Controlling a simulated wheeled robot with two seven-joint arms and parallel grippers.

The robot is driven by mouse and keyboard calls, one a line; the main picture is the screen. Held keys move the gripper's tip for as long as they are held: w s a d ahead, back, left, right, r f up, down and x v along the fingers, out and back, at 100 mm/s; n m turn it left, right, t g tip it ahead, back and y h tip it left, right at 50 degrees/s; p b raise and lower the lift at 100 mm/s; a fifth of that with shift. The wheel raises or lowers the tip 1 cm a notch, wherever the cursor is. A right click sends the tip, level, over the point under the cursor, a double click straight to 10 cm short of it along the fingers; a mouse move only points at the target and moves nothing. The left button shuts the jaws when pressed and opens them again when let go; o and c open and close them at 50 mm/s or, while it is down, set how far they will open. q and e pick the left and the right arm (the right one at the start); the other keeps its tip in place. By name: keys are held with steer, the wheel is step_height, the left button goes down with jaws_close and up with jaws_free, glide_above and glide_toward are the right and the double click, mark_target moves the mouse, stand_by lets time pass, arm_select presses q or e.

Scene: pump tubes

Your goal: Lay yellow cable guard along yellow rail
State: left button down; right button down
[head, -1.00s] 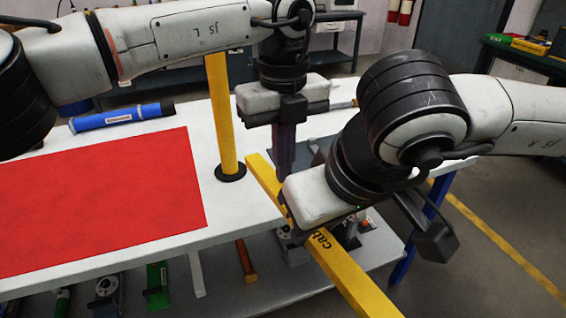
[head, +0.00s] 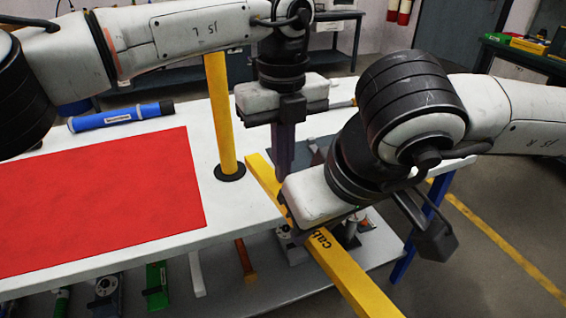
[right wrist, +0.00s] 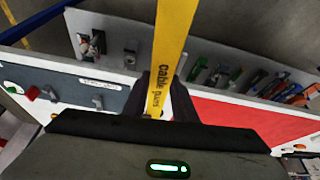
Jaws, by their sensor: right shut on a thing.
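The yellow cable guard (head: 350,277) is a long straight bar with black lettering. It slants over the table's front edge, its near end above the lower shelf. My right gripper (right wrist: 161,103) is shut on it, with one dark finger on each side in the right wrist view. In the head view the right gripper's white body hides the grip. My left gripper (head: 284,160) points straight down just beyond the bar's far part. Its fingertips are partly hidden, and I cannot tell its opening. An upright yellow post (head: 221,115) on a black base stands left of it. I cannot make out a separate yellow rail.
A red mat (head: 100,205) covers the left of the white table (head: 235,222). A blue cylinder (head: 120,117) lies behind it. A grey panel with fittings (right wrist: 95,98) shows in the right wrist view. Several tools lie on the lower shelf (head: 280,290).

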arm_select(q)
steer(key=c, duration=1.4)
jaws_free()
steer(key=shift+o, duration=0.2)
steer(key=shift+r, duration=0.15)
step_height(320, 180, up, 12)
